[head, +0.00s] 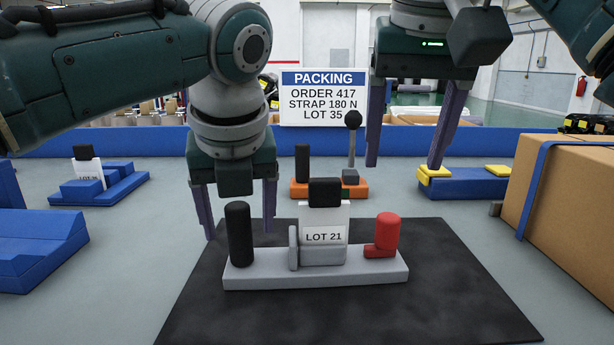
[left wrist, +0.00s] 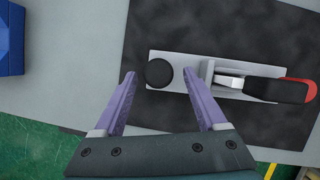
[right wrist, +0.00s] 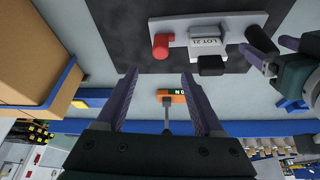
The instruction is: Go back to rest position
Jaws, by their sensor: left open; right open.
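My left gripper (head: 240,215) is open in the head view, its purple fingers apart behind and around the upright black cylinder (head: 239,233) at the left end of a grey fixture. In the left wrist view its fingers (left wrist: 168,100) are spread and empty, with the black cylinder (left wrist: 158,73) just beyond them. My right gripper (head: 410,140) is open and empty, raised at the upper right; the right wrist view shows its fingers (right wrist: 160,95) apart. The grey fixture (head: 310,275) carries a block labelled LOT 21 (head: 323,237) and a red cylinder (head: 387,233).
The fixture lies on a black mat (head: 220,320). An orange-based fixture (head: 300,190) with a ball-topped lever stands behind. Blue blocks are at left (head: 40,250) and right (head: 470,185). A strapped cardboard box (head: 570,190) is at far right. A PACKING sign (head: 323,98) stands at the back.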

